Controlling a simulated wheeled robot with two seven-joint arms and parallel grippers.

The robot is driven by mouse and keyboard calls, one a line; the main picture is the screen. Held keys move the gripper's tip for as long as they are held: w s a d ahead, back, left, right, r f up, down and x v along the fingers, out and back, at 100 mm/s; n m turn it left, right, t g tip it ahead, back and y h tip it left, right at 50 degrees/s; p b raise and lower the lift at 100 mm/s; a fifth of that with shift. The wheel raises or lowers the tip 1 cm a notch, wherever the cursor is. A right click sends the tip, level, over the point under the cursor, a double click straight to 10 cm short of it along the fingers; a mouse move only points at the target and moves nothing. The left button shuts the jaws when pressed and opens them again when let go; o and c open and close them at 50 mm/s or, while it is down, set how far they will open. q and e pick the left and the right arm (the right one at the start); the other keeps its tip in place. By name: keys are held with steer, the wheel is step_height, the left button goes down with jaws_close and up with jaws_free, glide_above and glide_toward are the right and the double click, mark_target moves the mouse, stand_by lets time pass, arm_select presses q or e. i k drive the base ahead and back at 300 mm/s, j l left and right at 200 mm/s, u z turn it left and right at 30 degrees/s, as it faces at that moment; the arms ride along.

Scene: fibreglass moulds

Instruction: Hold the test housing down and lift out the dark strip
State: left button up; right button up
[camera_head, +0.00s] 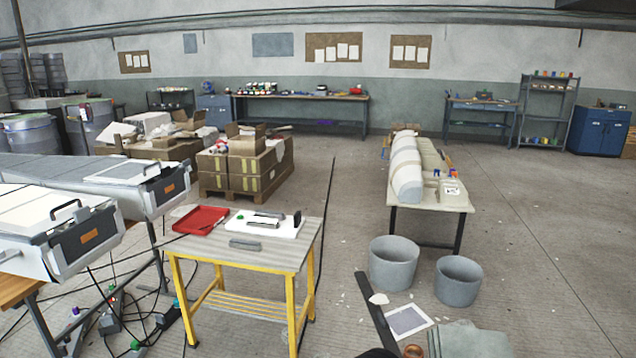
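A yellow-legged table (200,249) stands in front of me, left of centre. On its top lies a white board (283,229) carrying a small grey and dark housing-like block (264,219), which may be the test housing. A dark upright piece (297,219) stands at the board's right end, and a small green part (240,216) sits at its left. The parts are too small to tell which is the dark strip. Neither of my grippers is in view.
A red tray (201,219) lies on the table's left, and a grey bar (245,245) lies near its front. White machines (60,232) stand at left with cables below. Grey bins (393,264) and a dark plank (374,311) are on the floor at right.

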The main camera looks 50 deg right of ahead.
mark_target(261, 213)
steer(key=i+l+z, duration=0.1)
steer(key=i+z, duration=0.2)
steer(key=i, duration=0.4)
steer(key=i+z, duration=0.25)
steer(key=i, duration=0.4)
steer(key=i+j+z, duration=0.3)
steer(key=i, duration=0.4)
steer(key=i+z, duration=0.85)
steer(key=i+j+z, duration=0.1)
steer(key=i+z, duration=0.3)
steer(key=i+j+z, duration=0.2)
steer(key=z, duration=0.25)
steer(key=j, duration=0.1)
